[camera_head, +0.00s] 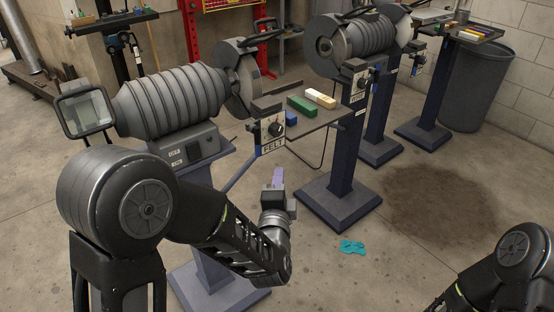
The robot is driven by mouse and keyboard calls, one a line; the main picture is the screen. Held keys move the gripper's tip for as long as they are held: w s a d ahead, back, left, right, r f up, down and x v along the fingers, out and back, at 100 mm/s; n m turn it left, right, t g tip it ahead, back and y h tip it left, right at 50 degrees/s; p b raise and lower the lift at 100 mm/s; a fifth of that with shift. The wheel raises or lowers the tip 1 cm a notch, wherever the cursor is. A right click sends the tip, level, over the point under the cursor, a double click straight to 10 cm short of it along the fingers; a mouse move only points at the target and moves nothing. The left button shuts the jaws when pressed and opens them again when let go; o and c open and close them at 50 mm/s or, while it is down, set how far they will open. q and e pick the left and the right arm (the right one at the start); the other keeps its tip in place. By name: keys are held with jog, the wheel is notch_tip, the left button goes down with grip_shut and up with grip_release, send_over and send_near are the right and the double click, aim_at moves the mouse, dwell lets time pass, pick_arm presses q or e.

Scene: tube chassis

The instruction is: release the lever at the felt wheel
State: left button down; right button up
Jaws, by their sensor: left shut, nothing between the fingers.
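The grey ribbed polishing machine (170,100) stands at left centre, with a dark-rimmed wheel (243,80) at its right end. A box with a dial and a FELT label (273,145) sits below that wheel, at the front of a small tray. A slanted bluish bar (242,172) runs below the label; I cannot tell whether it is the lever. My left gripper (278,178) is shut and empty, its fingers pointing up, in front of and below the FELT label. It appears apart from the machine. My right gripper is out of view; only my right arm shows at lower right.
The tray (320,119) holds a green bar (301,106), a cream bar (321,98) and a blue block (291,118). A second machine (355,40) stands behind on a blue pedestal (340,200). A teal cloth (351,247) and a dark stain (425,205) lie on otherwise open floor.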

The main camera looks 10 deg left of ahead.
aim_at(257, 142)
pick_arm(q)
jog(key=shift+a+r+m, duration=0.1)
jog(key=shift+a+m, duration=0.05)
jog(key=shift+m, duration=0.35)
jog(key=shift+w, duration=0.15)
jog(key=w+a, duration=0.5)
jog(key=w, duration=0.2)
jog(key=shift+w, duration=0.4)
